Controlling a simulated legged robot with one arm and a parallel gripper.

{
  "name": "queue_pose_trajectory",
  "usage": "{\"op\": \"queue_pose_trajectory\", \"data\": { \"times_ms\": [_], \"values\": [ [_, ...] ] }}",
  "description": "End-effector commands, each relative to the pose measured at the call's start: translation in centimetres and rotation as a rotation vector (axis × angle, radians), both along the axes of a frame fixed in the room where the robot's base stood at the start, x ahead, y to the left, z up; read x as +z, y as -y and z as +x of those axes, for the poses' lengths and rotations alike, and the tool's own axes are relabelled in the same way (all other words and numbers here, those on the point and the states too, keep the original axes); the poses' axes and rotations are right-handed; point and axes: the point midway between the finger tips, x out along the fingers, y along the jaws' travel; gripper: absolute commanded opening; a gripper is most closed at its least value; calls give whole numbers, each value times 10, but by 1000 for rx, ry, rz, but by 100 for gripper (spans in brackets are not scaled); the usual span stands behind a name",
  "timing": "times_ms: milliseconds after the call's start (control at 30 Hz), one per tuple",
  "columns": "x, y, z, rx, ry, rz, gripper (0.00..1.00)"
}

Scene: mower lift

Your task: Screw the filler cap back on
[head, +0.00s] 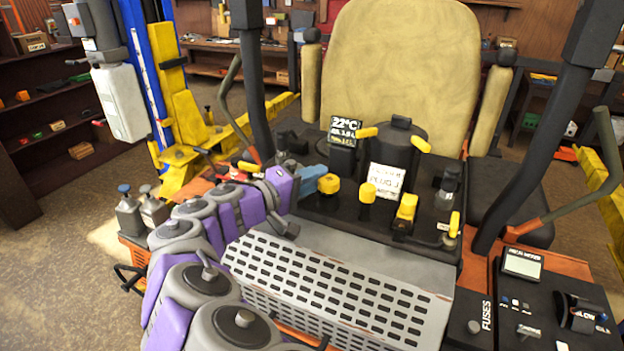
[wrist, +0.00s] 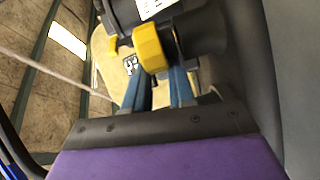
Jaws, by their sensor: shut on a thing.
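My gripper (head: 312,176) reaches in from the left, its blue fingers beside a yellow cap (head: 328,184) at the left end of the black control panel. In the wrist view the two blue fingers (wrist: 160,85) stand a little apart, and the yellow cap (wrist: 148,48) is at their tips, overlapping the left one. The fingers appear shut on this cap. The exact contact is hard to see, and I cannot tell whether the cap sits on a filler neck. A similar yellow knob (head: 368,193) is just to the right.
A black canister (head: 400,150) with a white label stands behind the panel, beside a small display (head: 345,130). Yellow levers (head: 405,208) stand to the right. A perforated grey plate (head: 330,285) lies in front. The tan seat (head: 400,60) rises behind.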

Motion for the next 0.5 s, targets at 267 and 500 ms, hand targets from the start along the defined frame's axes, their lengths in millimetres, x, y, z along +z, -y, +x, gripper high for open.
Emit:
{"op": "queue_pose_trajectory", "data": {
  "times_ms": [267,500],
  "values": [
    [0,0,0,0,0,0,0],
    [0,0,0,0,0,0,45]
  ]
}}
